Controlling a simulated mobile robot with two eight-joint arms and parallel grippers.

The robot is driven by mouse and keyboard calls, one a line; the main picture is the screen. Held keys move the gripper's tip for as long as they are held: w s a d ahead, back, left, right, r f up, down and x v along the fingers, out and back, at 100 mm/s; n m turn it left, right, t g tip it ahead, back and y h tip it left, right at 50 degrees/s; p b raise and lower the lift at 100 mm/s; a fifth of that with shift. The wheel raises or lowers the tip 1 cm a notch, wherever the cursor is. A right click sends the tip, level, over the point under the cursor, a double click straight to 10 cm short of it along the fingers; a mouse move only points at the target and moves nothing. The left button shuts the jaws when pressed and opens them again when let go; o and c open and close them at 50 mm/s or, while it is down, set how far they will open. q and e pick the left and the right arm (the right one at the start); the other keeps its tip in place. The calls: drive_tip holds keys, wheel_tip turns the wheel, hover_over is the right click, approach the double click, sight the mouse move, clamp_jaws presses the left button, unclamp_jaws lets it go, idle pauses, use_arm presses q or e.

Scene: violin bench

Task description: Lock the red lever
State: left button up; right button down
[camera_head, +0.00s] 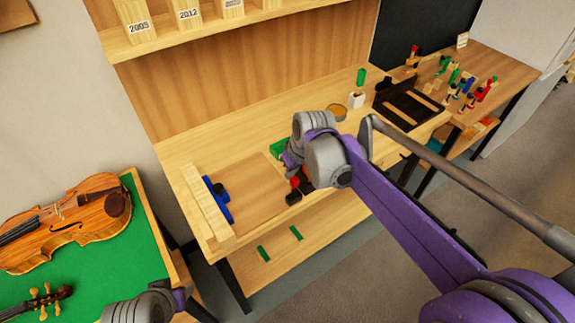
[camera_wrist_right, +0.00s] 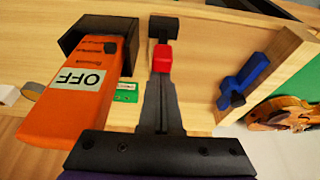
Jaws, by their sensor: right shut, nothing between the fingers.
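The red lever (camera_wrist_right: 163,58) is a small red block beside a black end piece (camera_wrist_right: 163,28) in the right wrist view. In the head view the red lever (camera_head: 294,182) shows as a small red patch at the bench's front, partly covered by my right arm. My right gripper (camera_wrist_right: 161,82) is shut and empty, its fingertips right at the red block; I cannot tell if they touch it. In the head view my right gripper is mostly hidden behind its own wrist. My left arm shows at the bottom left, without its fingers.
An orange tool marked OFF (camera_wrist_right: 85,85) sits in a black holder beside my right fingers. A blue clamp (camera_wrist_right: 243,82) is on the other side, also visible in the head view (camera_head: 218,195). A violin (camera_head: 75,222) lies on a green mat (camera_head: 110,270).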

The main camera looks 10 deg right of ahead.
sight(297, 186)
drive_tip(key=shift+s+d+t, duration=0.15)
drive_tip(key=shift+s+t, duration=0.1)
drive_tip(key=shift+t, duration=0.15)
drive_tip(key=s+t, duration=0.1)
drive_tip(key=s+d+t+y, duration=0.1)
drive_tip(key=t, duration=0.1)
drive_tip(key=shift+s+f+y+b, duration=0.1)
drive_tip(key=shift+s+y+b, duration=0.2)
drive_tip(key=t, duration=0.1)
drive_tip(key=s+t, duration=0.1)
drive_tip(key=s+t+y, duration=0.1)
drive_tip(key=shift+s+d+f+t, duration=0.15)
drive_tip(key=shift+d+f+t, duration=0.15)
drive_tip(key=shift+d+f, duration=0.1)
drive_tip(key=shift+s+d+f, duration=0.15)
drive_tip(key=shift+s+f, duration=0.15)
drive_tip(key=shift+s, duration=0.15)
drive_tip(key=shift+w+b, duration=0.15)
drive_tip(key=shift+b, duration=0.15)
drive_tip(key=shift+w+a+f, duration=0.15)
drive_tip(key=shift+w+a, duration=0.15)
drive_tip(key=shift+w, duration=0.3)
